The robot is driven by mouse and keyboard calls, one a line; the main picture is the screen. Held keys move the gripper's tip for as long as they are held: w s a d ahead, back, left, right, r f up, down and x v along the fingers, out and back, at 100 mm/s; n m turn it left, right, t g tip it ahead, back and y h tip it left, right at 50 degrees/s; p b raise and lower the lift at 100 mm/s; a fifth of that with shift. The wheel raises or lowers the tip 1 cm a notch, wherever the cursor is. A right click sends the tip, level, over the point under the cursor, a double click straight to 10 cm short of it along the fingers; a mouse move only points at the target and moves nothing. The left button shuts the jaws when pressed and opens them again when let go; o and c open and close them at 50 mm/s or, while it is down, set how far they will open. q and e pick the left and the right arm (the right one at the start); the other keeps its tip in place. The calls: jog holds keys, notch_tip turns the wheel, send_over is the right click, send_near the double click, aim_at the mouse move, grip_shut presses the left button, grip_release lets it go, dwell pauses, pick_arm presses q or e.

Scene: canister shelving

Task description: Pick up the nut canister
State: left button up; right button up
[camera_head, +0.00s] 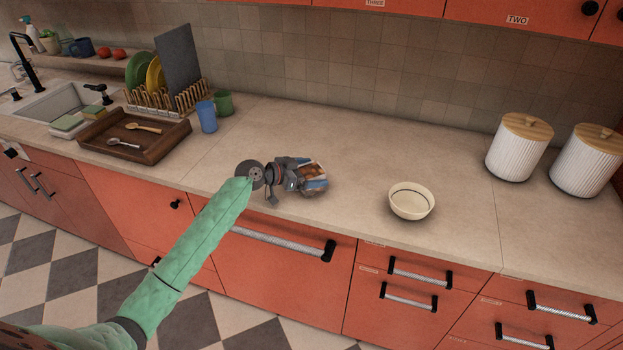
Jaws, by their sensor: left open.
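A small canister (316,177) with a blue, white and brown label, which looks like the nut canister, is on the beige counter in the middle of the camera_head view. My left gripper (298,178) is right at its left side and hides part of it. The jaws are open, with the canister at or between the fingers. I cannot tell whether a finger touches it. My left arm reaches in from the lower left in a green sleeve. My right gripper is not in view.
A cream bowl (411,202) stands to the right near the counter's front edge. Two white ribbed canisters with wooden lids (517,150) stand far right. A wooden tray (170,143), blue cup (206,117) and dish rack (180,103) are left. The counter behind the canister is clear.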

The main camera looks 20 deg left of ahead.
pick_arm(q)
jog(key=shift+w+d, duration=0.1)
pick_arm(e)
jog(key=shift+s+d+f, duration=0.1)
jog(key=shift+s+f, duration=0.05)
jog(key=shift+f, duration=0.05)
pick_arm(q)
jog(key=c, duration=1.2)
jog(key=shift+c, duration=0.2)
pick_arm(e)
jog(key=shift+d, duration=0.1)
pick_arm(q)
jog(key=shift+r, duration=0.15)
jog(key=s+d+r+b, duration=0.6)
jog(key=d+r, duration=0.4)
jog(key=shift+s+r, duration=0.15)
jog(key=shift+r, duration=0.2)
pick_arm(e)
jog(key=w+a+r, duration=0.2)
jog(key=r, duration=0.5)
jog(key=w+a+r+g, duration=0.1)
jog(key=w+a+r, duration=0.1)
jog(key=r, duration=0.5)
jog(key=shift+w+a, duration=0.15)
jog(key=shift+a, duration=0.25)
